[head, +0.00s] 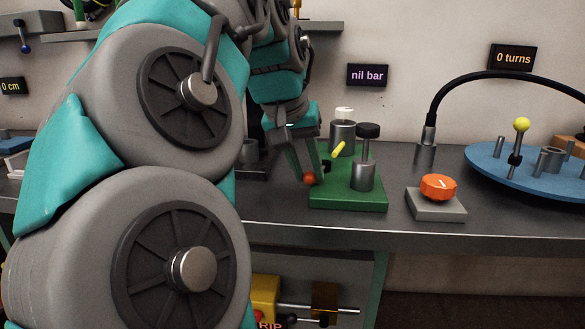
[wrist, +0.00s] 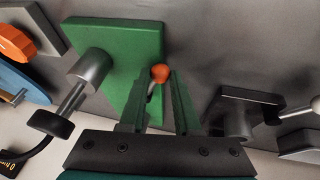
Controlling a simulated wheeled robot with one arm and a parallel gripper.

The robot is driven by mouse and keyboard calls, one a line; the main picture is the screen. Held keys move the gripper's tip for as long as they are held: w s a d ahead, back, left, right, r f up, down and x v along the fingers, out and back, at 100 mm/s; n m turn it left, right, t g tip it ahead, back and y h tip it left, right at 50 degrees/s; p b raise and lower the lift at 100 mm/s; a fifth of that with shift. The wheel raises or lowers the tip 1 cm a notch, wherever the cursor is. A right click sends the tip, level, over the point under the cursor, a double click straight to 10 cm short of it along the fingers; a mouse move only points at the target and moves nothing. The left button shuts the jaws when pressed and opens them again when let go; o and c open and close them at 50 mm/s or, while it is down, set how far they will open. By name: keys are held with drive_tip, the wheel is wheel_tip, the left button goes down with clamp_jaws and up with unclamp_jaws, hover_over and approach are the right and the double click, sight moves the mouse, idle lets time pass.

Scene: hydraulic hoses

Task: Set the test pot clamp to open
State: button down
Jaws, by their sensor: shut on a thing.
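The test pot stand is a green base plate (head: 349,196) on the bench in the head view; it also shows in the wrist view (wrist: 125,45). It carries a metal pot with a pale top (head: 342,136) and a metal cylinder with a black knob (head: 365,174). A short yellow handle (head: 338,151) sits between them. A lever with an orange ball end (head: 310,179) is at the plate's left edge. My gripper (head: 307,172) is there, its green fingers on either side of the lever. In the wrist view the ball (wrist: 160,73) shows at the fingertips (wrist: 162,80). The lever's foot is hidden.
An orange knob on a grey block (head: 438,190) stands right of the plate. A blue round table (head: 482,158) with posts is farther right. A sign (head: 367,75) behind reads "nil bar". A dark block with a rod (wrist: 240,110) is close right of my fingers in the wrist view.

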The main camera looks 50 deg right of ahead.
drive_tip(key=shift+s+d+f+n, duration=0.1)
drive_tip(key=shift+s+n, duration=0.3)
drive_tip(key=shift+n, duration=0.1)
drive_tip(key=c, duration=0.6)
unclamp_jaws()
drive_tip(key=shift+v, duration=3.9)
drive_tip(key=shift+s, duration=0.1)
drive_tip(key=shift+c, duration=0.3)
